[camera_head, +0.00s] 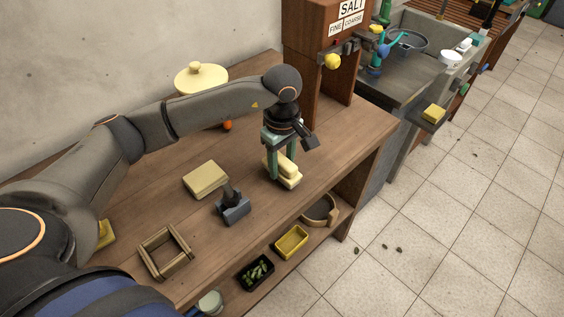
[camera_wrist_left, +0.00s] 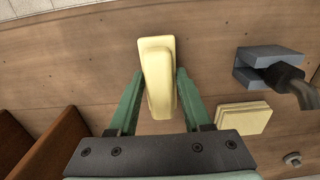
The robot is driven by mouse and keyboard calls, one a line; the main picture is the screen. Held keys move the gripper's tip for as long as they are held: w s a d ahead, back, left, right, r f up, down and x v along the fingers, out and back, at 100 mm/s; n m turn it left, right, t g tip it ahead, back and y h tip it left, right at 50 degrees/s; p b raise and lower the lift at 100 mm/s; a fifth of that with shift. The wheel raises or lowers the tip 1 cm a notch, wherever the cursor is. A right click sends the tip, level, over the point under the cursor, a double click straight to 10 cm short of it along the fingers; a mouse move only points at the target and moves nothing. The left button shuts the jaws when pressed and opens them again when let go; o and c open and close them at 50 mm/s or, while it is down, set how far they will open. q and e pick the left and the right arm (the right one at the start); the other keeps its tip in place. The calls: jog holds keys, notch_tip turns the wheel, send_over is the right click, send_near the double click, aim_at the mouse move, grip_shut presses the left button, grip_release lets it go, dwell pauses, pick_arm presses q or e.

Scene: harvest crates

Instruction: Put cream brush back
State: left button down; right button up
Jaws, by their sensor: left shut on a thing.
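The cream brush (camera_head: 288,178) is at the wooden bench top, a pale yellow block with a raised upper part. My left gripper (camera_head: 278,158) points down over it, its green fingers on either side and shut on it. In the left wrist view the brush (camera_wrist_left: 160,85) lies between the two green fingertips (camera_wrist_left: 158,100). I cannot tell whether it touches the bench top. My right gripper is not in view.
A blue-grey block with a dark handle (camera_head: 234,210) and a flat cream block (camera_head: 205,179) stand left of the brush. A wooden frame (camera_head: 165,251) is nearer. A salt cabinet (camera_head: 320,75) rises behind. A yellow tray (camera_head: 291,242) and a black tray of greens (camera_head: 256,272) sit lower.

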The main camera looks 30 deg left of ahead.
aim_at(282, 159)
pick_arm(q)
jog(key=shift+f, duration=0.35)
jog(key=shift+f+b, duration=0.25)
jog(key=shift+b, duration=0.05)
jog(key=shift+c, duration=1.7)
grip_release()
jog(key=shift+r, duration=0.1)
notch_tip(282, 159, up, 12)
jog(key=shift+r, duration=0.2)
